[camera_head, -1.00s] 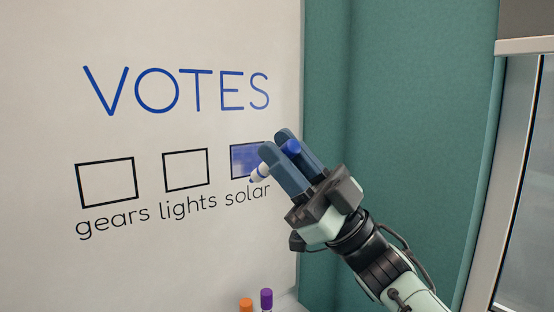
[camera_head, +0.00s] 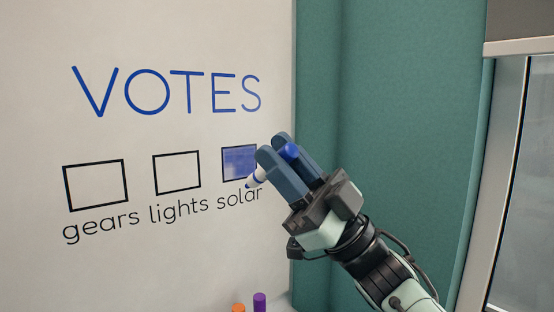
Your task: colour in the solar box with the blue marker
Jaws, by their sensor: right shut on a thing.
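The solar box (camera_head: 238,163) is drawn on the white board, above the word "solar", at the board's right side. Blue colouring fills most of what shows of it, with paler streaks near the top. My right gripper (camera_head: 275,155) is shut on the blue marker (camera_head: 258,176), which has a white body and a blue end. The marker's tip points down and left, near the box's lower right corner; I cannot tell whether it touches the board. The gripper hides the area just right of the box. My left gripper is not in view.
The white board (camera_head: 120,260) also bears the word VOTES and two empty boxes, gears (camera_head: 96,185) and lights (camera_head: 176,173). An orange marker (camera_head: 238,308) and a purple marker (camera_head: 260,302) stand at the bottom edge. A teal wall panel (camera_head: 400,120) is at right.

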